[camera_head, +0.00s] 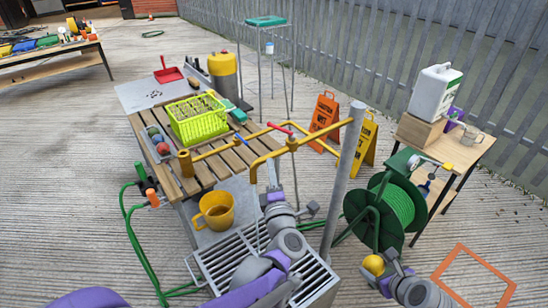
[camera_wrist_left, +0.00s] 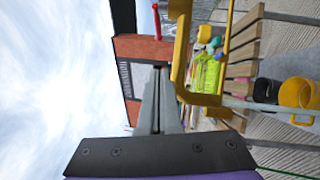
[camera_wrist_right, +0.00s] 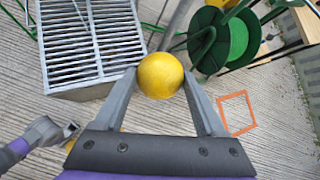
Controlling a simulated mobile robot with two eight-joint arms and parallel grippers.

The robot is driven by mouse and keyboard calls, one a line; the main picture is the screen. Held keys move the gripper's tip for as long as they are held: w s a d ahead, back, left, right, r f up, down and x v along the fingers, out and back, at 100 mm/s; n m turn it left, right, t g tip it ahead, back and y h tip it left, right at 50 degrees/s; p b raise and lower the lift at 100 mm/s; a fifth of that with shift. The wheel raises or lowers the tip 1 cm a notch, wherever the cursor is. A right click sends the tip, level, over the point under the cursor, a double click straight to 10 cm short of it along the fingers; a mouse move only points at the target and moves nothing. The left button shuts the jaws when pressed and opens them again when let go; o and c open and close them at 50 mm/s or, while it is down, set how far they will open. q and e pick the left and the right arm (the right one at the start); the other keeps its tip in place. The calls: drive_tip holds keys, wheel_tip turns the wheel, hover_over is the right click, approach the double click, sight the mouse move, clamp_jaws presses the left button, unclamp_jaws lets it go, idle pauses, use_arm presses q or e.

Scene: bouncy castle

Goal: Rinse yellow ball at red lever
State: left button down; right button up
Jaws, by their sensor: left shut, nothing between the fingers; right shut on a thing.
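The yellow ball (camera_head: 374,264) is held by my right gripper (camera_head: 378,270), low in front of the green hose reel. The right wrist view shows the ball (camera_wrist_right: 160,75) between the two fingertips. The red lever (camera_head: 279,128) sits on the yellow pipe (camera_head: 222,150) above the slatted bench; it also shows at the top of the left wrist view (camera_wrist_left: 156,20). My left gripper (camera_head: 273,172) is shut and empty, pointing up below the pipe and lever, apart from the lever. Its closed fingers (camera_wrist_left: 160,85) show in the left wrist view.
A grated drain box (camera_head: 212,262) stands under the pipe, right of a yellow bucket (camera_head: 214,212). A grey post (camera_head: 343,180) rises between my two grippers. The hose reel (camera_head: 385,212) stands close behind the ball. A lime crate (camera_head: 198,120) sits on the bench.

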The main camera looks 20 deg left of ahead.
sight(280, 129)
drive_tip(key=shift+w+r+p, duration=0.2)
drive_tip(key=shift+r+p, duration=0.3)
drive_tip(key=shift+r, duration=0.5)
use_arm(q)
drive_tip(key=w+a+r, duration=0.2)
drive_tip(key=w+a, duration=0.1)
drive_tip(key=w, duration=0.8)
drive_tip(key=shift+a, duration=0.25)
use_arm(e)
drive_tip(key=shift+f, duration=0.45)
drive_tip(key=shift+s+f, duration=0.1)
use_arm(q)
drive_tip(key=shift+x, duration=0.8)
drive_tip(key=shift+d+f, duration=0.15)
